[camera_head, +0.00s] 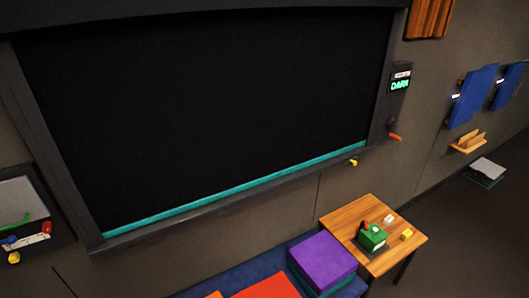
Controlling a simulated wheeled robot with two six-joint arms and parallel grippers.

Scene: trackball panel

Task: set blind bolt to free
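A large black blind or screen (210,100) fills a dark frame on the wall, with a teal strip (240,187) along its lower edge. Right of it, a dark wall panel (397,100) carries a lit display (399,85) that seems to read "DARK". An orange handle (395,137) sticks out at the foot of this panel. A small yellow piece (353,162) sits under the frame's lower right corner. I cannot tell which of these parts is the blind bolt, and no "free" mark is legible. Neither of my grippers is in view.
A wooden table (345,217) at lower right bears a green block (372,237) and small pieces. A purple cushion (322,258) and a red one (268,287) lie beside it.

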